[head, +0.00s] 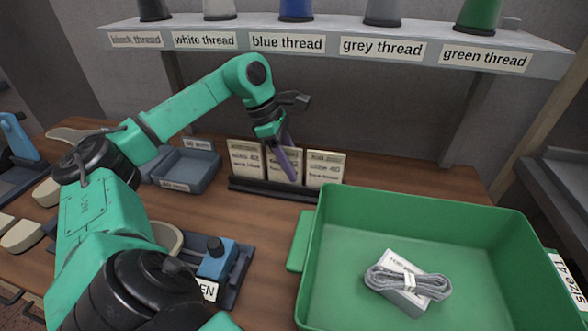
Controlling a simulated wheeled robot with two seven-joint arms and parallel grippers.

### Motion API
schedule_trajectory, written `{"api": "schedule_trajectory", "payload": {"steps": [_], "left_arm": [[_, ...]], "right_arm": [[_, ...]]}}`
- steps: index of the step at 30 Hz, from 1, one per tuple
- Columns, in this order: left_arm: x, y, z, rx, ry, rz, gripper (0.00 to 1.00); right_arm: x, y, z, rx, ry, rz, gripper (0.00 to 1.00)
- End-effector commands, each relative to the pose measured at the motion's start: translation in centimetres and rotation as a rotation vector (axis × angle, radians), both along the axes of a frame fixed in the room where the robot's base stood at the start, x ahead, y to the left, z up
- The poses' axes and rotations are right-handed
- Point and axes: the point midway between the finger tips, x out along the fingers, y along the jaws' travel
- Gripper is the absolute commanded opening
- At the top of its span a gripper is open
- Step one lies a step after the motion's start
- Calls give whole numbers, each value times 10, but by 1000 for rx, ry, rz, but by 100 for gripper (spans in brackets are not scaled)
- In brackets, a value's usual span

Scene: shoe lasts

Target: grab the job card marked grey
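Three cream job cards stand upright side by side in a dark rack (270,190) at the back of the bench: a left card (246,158), a middle card (274,166) and a right card (325,170). Their small print is too blurred for me to read a thread colour surely. My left gripper (288,172) points down at the middle card, and its purplish fingers cover part of it. I cannot tell whether they are around the card, touching it, or open. My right gripper is out of view.
A green crate (308,240) at the front right holds a grey-white box with a grey lace bundle. A blue-grey tray (187,173) is left of the rack. A shelf (330,50) with labelled thread spools spans above. A blue clamp-like fixture (217,262) is near my arm.

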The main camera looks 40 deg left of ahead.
Motion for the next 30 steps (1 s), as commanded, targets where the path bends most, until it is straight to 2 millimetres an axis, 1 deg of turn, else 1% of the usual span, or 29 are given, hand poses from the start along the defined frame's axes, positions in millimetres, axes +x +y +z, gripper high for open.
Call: {"api": "schedule_trajectory", "payload": {"steps": [1, 2, 3, 4, 8, 17, 26, 30], "left_arm": [[0, 0, 1, 0, 0, 1, 34], [0, 0, 1, 0, 0, 1, 22], [0, 0, 1, 0, 0, 1, 7], [0, 0, 1, 0, 0, 1, 0], [0, 0, 1, 0, 0, 1, 0], [0, 0, 2, 0, 0, 1, 0], [-2, -4, 19, 0, 1, 4, 0], [1, -3, 14, 15, -25, 4, 0]], "right_arm": [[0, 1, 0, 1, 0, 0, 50], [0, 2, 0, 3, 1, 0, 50], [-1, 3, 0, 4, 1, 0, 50], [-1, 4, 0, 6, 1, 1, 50], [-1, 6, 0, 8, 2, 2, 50], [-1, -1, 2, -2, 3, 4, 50], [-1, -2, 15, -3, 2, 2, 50], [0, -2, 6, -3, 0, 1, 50]]}}
